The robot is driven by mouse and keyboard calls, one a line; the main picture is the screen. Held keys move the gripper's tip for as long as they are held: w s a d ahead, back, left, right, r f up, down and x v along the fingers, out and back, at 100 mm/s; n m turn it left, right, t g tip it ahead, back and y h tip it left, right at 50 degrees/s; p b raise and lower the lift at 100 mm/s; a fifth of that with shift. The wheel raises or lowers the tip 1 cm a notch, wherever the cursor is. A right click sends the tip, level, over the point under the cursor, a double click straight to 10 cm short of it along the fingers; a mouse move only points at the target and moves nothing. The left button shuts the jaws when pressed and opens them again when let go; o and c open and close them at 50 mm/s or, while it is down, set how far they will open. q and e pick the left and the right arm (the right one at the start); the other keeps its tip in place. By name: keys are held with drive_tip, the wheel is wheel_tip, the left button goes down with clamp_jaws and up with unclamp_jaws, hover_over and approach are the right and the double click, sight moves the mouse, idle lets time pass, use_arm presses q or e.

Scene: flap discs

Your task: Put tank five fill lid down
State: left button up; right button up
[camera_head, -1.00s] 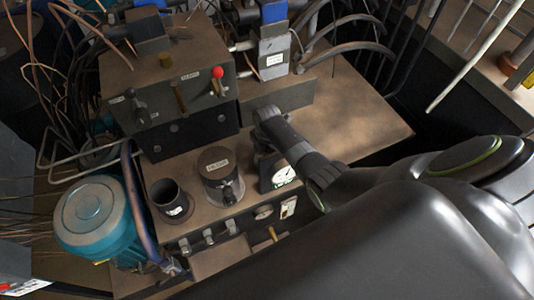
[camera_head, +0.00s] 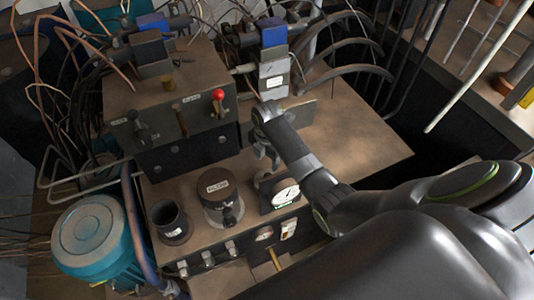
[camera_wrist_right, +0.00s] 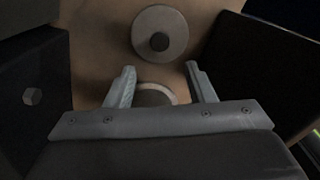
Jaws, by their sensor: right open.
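My right gripper (camera_head: 266,158) hangs over the brown bench top (camera_head: 350,135), behind the gauge, in the head view. In the right wrist view its two fingers (camera_wrist_right: 161,69) are apart with nothing clamped. A pale round disc with a dark knob (camera_wrist_right: 160,34) lies just beyond the fingertips and may be the fill lid. A second round thing with a pale rim (camera_wrist_right: 155,94) shows between the fingers, partly hidden by the gripper body. I cannot read any tank number. My left gripper is not in view.
A white-faced gauge (camera_head: 286,194), a dark cylinder with a label on top (camera_head: 217,187) and an open black cup (camera_head: 170,221) stand near the front. A dark valve block with a red knob (camera_head: 218,95) stands behind. The bench is clear at right.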

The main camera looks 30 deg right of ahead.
drive_tip(key=shift+r, duration=1.3)
drive_tip(key=shift+a, duration=0.1)
